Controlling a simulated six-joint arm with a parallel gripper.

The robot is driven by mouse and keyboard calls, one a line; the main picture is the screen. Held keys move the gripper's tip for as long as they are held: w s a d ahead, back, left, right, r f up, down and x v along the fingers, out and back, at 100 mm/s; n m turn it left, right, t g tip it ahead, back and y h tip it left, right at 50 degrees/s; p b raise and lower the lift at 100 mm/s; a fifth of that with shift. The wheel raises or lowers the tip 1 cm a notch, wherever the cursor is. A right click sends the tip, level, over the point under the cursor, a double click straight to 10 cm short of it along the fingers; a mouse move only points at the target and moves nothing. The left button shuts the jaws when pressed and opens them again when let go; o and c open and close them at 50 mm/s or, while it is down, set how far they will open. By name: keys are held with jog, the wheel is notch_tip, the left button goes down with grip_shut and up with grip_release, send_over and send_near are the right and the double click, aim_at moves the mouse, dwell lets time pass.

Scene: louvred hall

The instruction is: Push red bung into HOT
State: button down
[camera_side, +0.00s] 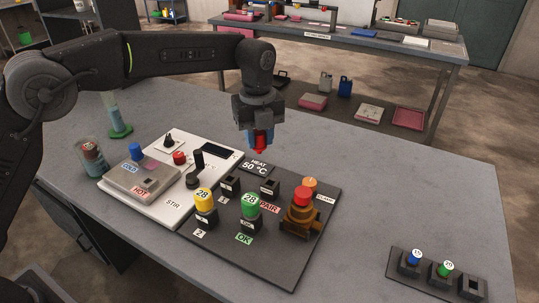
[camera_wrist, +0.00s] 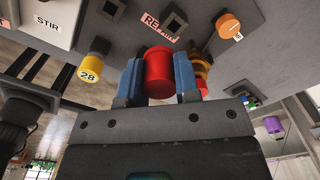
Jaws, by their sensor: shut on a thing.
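My gripper (camera_side: 257,136) hangs in the air above the back edge of the dark board, with its blue fingers pointing down. It is shut on the red bung (camera_wrist: 158,70), whose red end (camera_side: 259,151) shows below the fingers in the side view. In the wrist view a blue finger presses on each side of the bung. The HOT label (camera_side: 140,191) is on the front of a grey block (camera_side: 117,177) on the white stirrer plate, to the left and apart from my gripper. A blue bung (camera_side: 136,151) stands at the back of that block, near the COLD label (camera_side: 128,168).
The dark board (camera_side: 273,266) carries yellow (camera_side: 204,197) and green (camera_side: 250,204) capped pieces and a brass valve (camera_side: 300,222) with a red top. A beaker (camera_side: 90,163) and a green-footed cylinder (camera_side: 117,125) stand left. A small rack (camera_side: 429,284) is at lower right; bare table lies between.

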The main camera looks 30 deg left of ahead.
jog(key=s+a+n, duration=0.1)
jog(key=s+a, duration=0.1)
jog(key=a, duration=0.5)
jog(key=s+a+n, duration=0.2)
jog(key=s+a, duration=0.1)
jog(key=a, duration=0.5)
jog(key=n, duration=0.2)
send_over(151, 188)
jog(key=a, duration=0.2)
jog(key=shift+w+d+f, duration=0.1)
jog(key=shift+w+f, duration=0.05)
jog(key=shift+f, duration=1.2)
jog(key=shift+w+f, duration=0.15)
jog(key=shift+f, duration=1.2)
jog(key=shift+w+d+f, duration=0.1)
jog(key=shift+w+f, duration=0.05)
jog(key=shift+f, duration=1.2)
jog(key=shift+a, duration=0.1)
jog(key=shift+f, duration=0.55)
jog(key=c, duration=0.8)
grip_release()
